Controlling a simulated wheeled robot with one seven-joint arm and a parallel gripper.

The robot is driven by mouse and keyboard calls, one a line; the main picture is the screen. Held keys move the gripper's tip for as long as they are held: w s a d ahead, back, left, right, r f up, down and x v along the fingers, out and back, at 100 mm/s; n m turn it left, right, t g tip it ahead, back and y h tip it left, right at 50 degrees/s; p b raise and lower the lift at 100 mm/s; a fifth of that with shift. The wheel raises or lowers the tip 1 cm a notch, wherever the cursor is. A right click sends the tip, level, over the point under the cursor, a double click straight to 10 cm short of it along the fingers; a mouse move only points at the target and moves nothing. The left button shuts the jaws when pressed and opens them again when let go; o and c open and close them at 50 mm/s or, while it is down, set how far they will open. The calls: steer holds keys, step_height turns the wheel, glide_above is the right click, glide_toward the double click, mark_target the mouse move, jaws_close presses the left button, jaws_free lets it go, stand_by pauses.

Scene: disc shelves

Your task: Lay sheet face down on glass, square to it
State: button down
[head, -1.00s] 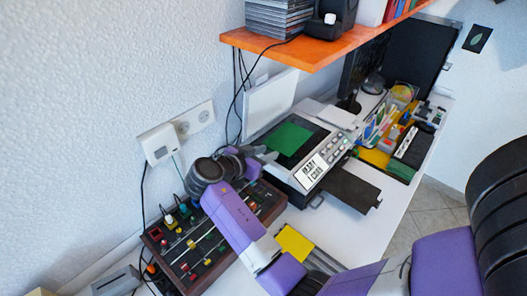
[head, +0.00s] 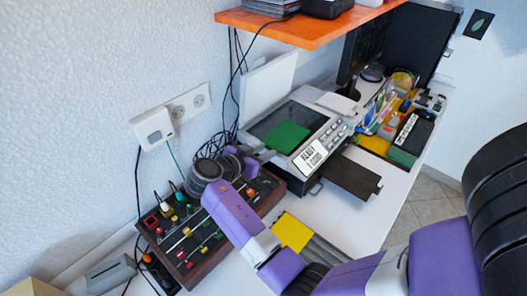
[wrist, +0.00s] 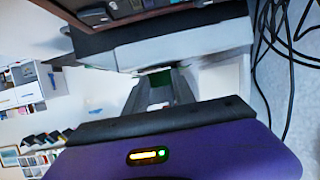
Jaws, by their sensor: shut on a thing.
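The green sheet (head: 287,136) is over the dark glass (head: 268,119) of the copier, near the keypad side. Its edges look slightly turned from the glass's edges, and I cannot tell whether it touches the glass. The sheet's underside is hidden.
The copier's white lid (head: 268,84) stands raised behind the glass. A mixer board (head: 190,240) with knobs lies at the left, cables beside it. An orange shelf (head: 310,28) overhangs the back. A dark output tray (head: 352,176) juts from the copier's front. A yellow pad (head: 291,231) lies nearer.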

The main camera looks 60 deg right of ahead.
steer(key=shift+f+b, duration=0.55)
steer(key=shift+b, duration=0.05)
steer(key=c, duration=0.9)
jaws_free()
steer(key=shift+c, duration=0.2)
steer(key=b+v, duration=0.1)
steer(key=v, duration=0.7)
steer(key=shift+d+r, duration=0.1)
